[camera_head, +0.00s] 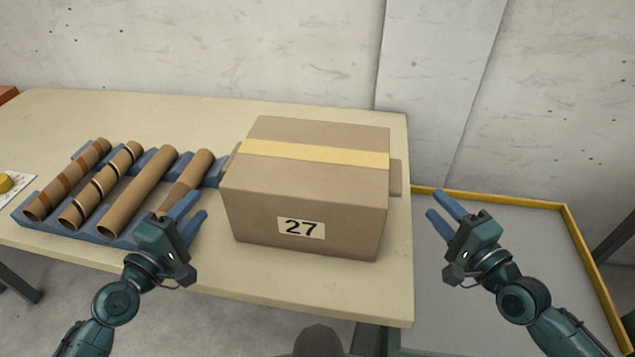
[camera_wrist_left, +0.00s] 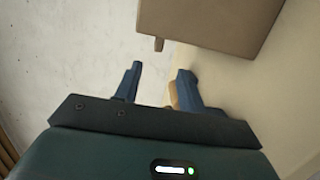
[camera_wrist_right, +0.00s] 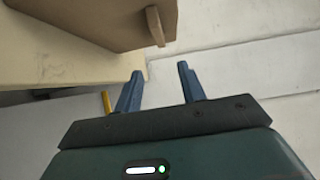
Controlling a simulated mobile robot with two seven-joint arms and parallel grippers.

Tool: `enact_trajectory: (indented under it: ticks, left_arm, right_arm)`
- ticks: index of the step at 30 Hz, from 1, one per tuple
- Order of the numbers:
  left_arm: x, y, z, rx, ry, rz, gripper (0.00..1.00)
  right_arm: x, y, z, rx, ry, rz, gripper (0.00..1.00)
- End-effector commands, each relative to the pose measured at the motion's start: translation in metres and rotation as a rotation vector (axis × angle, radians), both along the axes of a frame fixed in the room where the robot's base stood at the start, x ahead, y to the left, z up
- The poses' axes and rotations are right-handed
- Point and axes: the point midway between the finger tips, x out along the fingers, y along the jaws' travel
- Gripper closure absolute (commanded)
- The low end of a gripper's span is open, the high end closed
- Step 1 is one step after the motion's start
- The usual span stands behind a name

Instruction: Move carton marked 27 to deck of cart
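The carton marked 27 (camera_head: 305,190) sits upright on the table, brown with a yellow tape band and a white label. A small tab stands out on its right side, and another on its left. The carton also shows in the left wrist view (camera_wrist_left: 205,22) and the right wrist view (camera_wrist_right: 90,20). My left gripper (camera_head: 190,214) is open and empty, left of the carton and apart from it. My right gripper (camera_head: 441,212) is open and empty, right of the carton beyond the table edge. The cart deck (camera_head: 480,290) is grey with a yellow rim, right of the table.
A blue rack (camera_head: 70,230) with several cardboard tubes (camera_head: 138,190) lies on the table left of the carton, close to my left gripper. The table (camera_head: 350,292) ends just right of the carton. A concrete wall (camera_head: 190,50) stands behind. The visible deck is clear.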

Motion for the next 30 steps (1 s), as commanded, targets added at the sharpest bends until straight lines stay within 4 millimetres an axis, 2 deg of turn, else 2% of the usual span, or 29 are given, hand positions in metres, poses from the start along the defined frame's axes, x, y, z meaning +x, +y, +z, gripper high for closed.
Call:
enact_trajectory:
  ticks: [14, 20, 30]
  left_arm:
    - [0.005, 0.0, 0.002, -0.015, -0.002, 0.002, 0.6]
    - [0.031, -0.01, 0.003, -0.018, -0.004, 0.003, 0.6]
    - [0.093, -0.033, 0.002, -0.016, -0.002, 0.002, 0.6]
  right_arm:
    - [0.005, 0.001, 0.001, 0.014, 0.001, -0.002, 0.6]
    - [0.03, 0.012, 0.003, 0.016, -0.002, -0.002, 0.6]
    - [0.09, 0.039, 0.002, 0.013, -0.001, -0.001, 0.6]
